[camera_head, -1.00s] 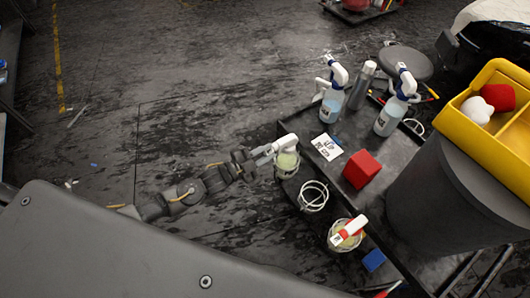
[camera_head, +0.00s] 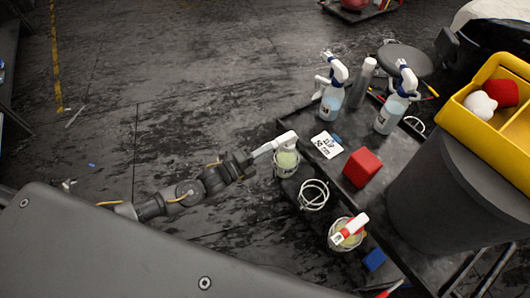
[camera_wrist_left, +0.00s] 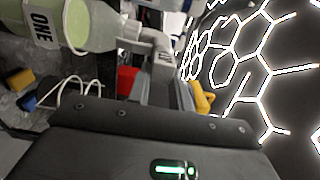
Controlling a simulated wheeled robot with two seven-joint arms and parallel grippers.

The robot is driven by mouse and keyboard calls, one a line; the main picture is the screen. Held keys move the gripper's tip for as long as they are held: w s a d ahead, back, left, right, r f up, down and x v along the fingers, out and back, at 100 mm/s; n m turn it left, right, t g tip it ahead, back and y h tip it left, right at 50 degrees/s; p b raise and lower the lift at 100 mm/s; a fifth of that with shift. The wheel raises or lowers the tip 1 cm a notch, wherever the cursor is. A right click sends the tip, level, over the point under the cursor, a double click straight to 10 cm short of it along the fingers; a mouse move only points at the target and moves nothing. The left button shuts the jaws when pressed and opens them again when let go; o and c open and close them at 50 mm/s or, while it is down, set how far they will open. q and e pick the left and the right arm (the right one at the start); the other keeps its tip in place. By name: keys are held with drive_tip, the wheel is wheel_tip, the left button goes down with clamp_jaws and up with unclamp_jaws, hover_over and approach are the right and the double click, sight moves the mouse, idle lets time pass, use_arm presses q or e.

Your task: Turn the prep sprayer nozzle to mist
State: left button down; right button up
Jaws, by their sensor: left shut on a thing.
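A spray bottle with a white head (camera_head: 285,140) and pale green liquid (camera_head: 286,160) sits in a wire holder on the cart's left side. In the left wrist view its green body (camera_wrist_left: 90,25) lies sideways, with a label reading "ONE" in part. My left gripper (camera_head: 268,149) is shut on the white spray head from the left. The nozzle setting is too small to read, and I cannot tell which bottle is the prep sprayer. My right gripper is not in view.
The black cart (camera_head: 337,175) holds two blue-white spray bottles (camera_head: 333,98) (camera_head: 390,113), a grey canister (camera_head: 362,85), a white card (camera_head: 326,145) and a red block (camera_head: 361,167). An empty wire holder (camera_head: 313,195) and a red-and-white sprayer (camera_head: 349,231) hang nearby. A yellow bin (camera_head: 465,105) stands right.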

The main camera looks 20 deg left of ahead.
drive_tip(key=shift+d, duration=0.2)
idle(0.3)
use_arm(q)
drive_tip(key=c, duration=1.2)
unclamp_jaws()
drive_tip(key=shift+c, duration=0.2)
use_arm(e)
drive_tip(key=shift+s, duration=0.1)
use_arm(q)
drive_tip(key=p+v, duration=0.2)
drive_tip(key=v, duration=0.9)
drive_tip(key=shift+p, duration=0.35)
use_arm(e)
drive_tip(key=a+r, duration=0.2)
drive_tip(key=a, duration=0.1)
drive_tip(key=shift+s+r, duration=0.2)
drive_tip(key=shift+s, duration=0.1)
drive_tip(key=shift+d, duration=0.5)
